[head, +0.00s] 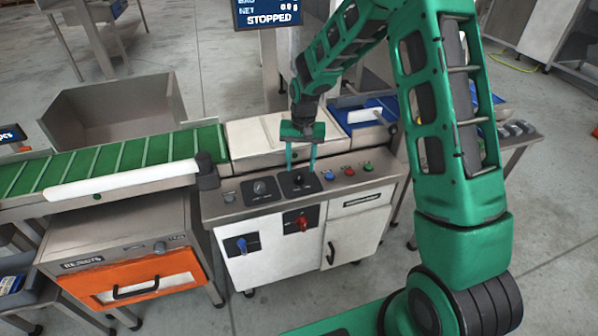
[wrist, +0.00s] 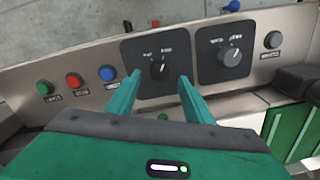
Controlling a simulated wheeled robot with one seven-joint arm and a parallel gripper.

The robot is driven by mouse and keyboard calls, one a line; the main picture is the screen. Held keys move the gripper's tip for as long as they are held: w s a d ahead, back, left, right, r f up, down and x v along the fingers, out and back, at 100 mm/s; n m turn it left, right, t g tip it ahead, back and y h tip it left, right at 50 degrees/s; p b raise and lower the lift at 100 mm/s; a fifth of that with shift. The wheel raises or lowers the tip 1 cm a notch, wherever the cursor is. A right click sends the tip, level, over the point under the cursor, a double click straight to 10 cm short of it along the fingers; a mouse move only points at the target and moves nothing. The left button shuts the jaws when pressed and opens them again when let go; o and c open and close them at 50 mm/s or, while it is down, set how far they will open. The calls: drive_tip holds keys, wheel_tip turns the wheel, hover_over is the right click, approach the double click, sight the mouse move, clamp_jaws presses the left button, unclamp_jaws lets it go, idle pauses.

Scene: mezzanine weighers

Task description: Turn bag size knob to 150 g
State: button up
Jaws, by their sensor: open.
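Two dark dial panels sit side by side on the console's sloped steel top. A small black knob (wrist: 158,70) with a pale pointer mark is on one panel; it also shows in the head view (head: 298,180). A larger grey knob (wrist: 232,57) is on the other panel, left of the black one in the head view (head: 260,187). Panel lettering is too small to read, so I cannot tell which is bag size or its setting. My gripper (head: 300,168) is open, pointing down over the black knob. Its fingertips (wrist: 160,77) appear either side of it; contact is unclear.
Blue (head: 329,175), red (head: 349,171) and green (head: 368,166) buttons line the console right of the panels. A blue switch (head: 241,245) and red switch (head: 302,223) are on its front. A green conveyor (head: 110,160) runs left. A screen (head: 268,14) reads STOPPED.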

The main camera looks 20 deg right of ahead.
sight(302, 176)
wheel_tip(302, 176, up, 7)
drive_tip(key=shift+d+f, duration=0.15)
idle(0.4)
drive_tip(key=s+d+r+m+h, duration=0.1)
drive_tip(key=s+d+r, duration=0.55)
drive_tip(key=s, duration=0.25)
drive_tip(key=s+d+r, duration=0.5)
drive_tip(key=s+d, duration=0.2)
drive_tip(key=s, duration=0.1)
drive_tip(key=s+d, duration=0.1)
drive_tip(key=s, duration=1)
drive_tip(key=s+d+m, duration=0.1)
drive_tip(key=s+d, duration=0.1)
drive_tip(key=s, duration=0.9)
drive_tip(key=shift+s+d+r+y, duration=0.25)
drive_tip(key=shift+r+y, duration=0.05)
drive_tip(key=shift+r, duration=0.1)
